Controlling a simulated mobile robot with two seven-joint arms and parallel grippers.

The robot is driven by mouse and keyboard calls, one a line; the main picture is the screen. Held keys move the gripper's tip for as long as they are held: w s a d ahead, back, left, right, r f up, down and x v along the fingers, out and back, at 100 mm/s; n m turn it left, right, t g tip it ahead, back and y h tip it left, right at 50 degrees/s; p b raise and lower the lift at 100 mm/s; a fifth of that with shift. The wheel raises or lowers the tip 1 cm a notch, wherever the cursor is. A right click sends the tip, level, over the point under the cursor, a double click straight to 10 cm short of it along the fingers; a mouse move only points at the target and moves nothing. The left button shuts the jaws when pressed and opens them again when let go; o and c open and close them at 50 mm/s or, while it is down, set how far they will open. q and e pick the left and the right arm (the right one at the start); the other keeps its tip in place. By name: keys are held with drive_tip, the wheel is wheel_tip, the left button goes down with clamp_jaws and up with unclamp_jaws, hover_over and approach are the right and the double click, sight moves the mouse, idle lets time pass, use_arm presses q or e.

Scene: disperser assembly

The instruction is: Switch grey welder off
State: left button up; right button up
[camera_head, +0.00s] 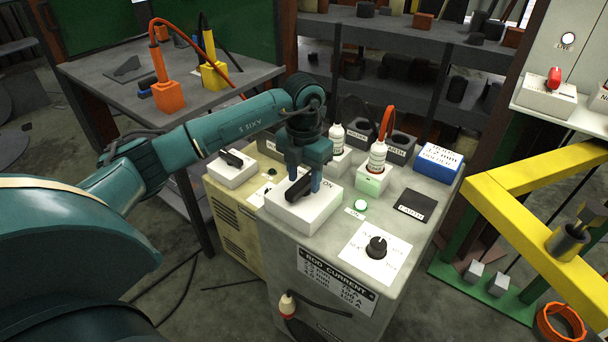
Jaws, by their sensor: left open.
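The grey welder (400,235) stands in the middle, with a "ROD CURRENT" plate on its front. On its top is a white switch box (305,218) with a black lever (297,192) and an "ON" label. A round green lamp (360,205) beside it looks lit. My left gripper (304,184) points down over this switch, open, with its fingers on either side of the black lever. Whether they touch it I cannot tell. The gripper hides part of the lever. My right gripper is not in view.
A beige unit with another black-levered switch (232,165) adjoins at left. A yellow frame (530,220) stands at right.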

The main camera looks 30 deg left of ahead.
use_arm(q)
drive_tip(key=shift+c, duration=0.3)
drive_tip(key=c, duration=0.9)
